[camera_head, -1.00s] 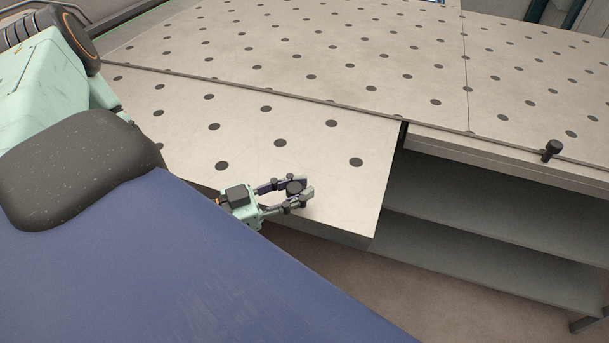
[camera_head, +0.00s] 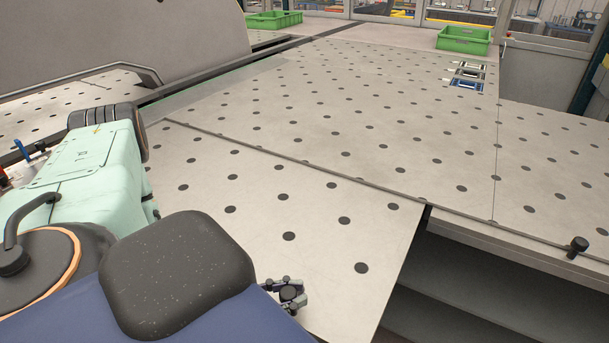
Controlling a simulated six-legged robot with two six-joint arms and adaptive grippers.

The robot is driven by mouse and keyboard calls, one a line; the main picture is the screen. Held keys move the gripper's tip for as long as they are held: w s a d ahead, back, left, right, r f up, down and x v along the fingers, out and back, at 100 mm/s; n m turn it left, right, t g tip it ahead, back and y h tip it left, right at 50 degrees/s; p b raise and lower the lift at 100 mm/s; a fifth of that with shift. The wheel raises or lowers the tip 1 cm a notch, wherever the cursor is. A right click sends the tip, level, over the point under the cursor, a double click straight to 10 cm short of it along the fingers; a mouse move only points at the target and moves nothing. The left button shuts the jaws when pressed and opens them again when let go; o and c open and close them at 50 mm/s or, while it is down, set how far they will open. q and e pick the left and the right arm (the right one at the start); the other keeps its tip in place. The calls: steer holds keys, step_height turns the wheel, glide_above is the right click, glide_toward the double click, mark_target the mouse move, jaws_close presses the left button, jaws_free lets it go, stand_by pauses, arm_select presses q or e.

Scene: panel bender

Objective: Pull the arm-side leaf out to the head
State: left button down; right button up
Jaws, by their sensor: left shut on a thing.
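The arm-side leaf (camera_head: 318,242), a pale panel with dark round dots, stands out from the front edge of the main table (camera_head: 330,130). Its right edge and a gap beside it show, while its near left part is hidden behind my arm. My left gripper (camera_head: 290,294) is at the near part of this leaf, its fingers closed around a dark round knob (camera_head: 288,292). Most of the gripper's body is hidden by my blue and black arm parts. My right gripper is not in view.
Another leaf (camera_head: 500,238) with a black knob (camera_head: 578,246) sits at the right, over a dark open space. Green crates (camera_head: 463,40) (camera_head: 274,20) stand at the back. Small blue and white parts (camera_head: 468,78) lie on the far table.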

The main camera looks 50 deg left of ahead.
arm_select(q)
steer(key=shift+s+f, duration=0.1)
steer(key=shift+s, duration=0.75)
steer(key=s+d+b, duration=0.2)
steer(key=s, duration=0.7)
steer(key=shift+d, duration=0.35)
